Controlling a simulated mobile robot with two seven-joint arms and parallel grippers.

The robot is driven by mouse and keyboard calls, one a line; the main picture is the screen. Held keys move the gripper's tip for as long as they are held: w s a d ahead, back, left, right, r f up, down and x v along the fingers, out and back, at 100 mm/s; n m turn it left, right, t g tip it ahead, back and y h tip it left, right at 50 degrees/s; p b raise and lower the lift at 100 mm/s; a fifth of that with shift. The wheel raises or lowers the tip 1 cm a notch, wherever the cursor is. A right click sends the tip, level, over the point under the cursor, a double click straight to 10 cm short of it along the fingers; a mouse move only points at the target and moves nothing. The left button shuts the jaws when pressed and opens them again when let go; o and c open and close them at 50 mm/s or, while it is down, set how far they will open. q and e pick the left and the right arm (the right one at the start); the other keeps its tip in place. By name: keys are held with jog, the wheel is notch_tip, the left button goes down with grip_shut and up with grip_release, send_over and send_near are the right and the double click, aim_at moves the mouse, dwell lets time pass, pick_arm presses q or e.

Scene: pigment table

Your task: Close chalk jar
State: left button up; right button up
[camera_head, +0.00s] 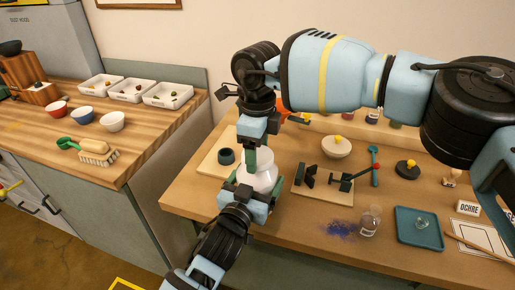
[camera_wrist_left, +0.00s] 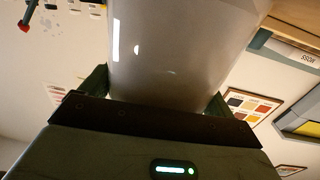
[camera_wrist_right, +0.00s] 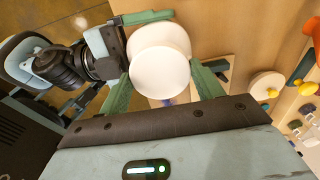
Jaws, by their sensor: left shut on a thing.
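The white chalk jar (camera_head: 258,176) is held upright above the front left edge of the table. My left gripper (camera_head: 248,196) is shut around its body from below. In the left wrist view the jar (camera_wrist_left: 180,50) fills the space between the fingers. My right gripper (camera_head: 252,160) points down over the jar's top. In the right wrist view a round white lid-like top (camera_wrist_right: 160,74) lies between its fingers, over a wider white round of the jar (camera_wrist_right: 162,36). I cannot tell whether those fingers grip it or whether the top sits fully on the jar.
On the table are a dark small pot (camera_head: 226,156), a bowl with a yellow knob (camera_head: 336,147), a wooden board (camera_head: 322,190), a glass bottle (camera_head: 370,221), a blue tray (camera_head: 418,238) and spilled blue powder (camera_head: 341,230). A counter with white trays (camera_head: 168,94) stands left.

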pick_arm(q)
jog(key=shift+f, duration=0.1)
pick_arm(e)
jog(key=shift+c, duration=1.2)
jog(key=o, duration=1.1)
jog(key=shift+o, duration=0.2)
jog(key=shift+r, duration=0.15)
notch_tip(320, 180, up, 12)
pick_arm(q)
jog(key=o, duration=1.6)
jog(key=shift+o, duration=0.2)
jog(key=shift+s, duration=0.1)
jog(key=shift+v, duration=3.85)
pick_arm(e)
jog(key=shift+f, duration=0.3)
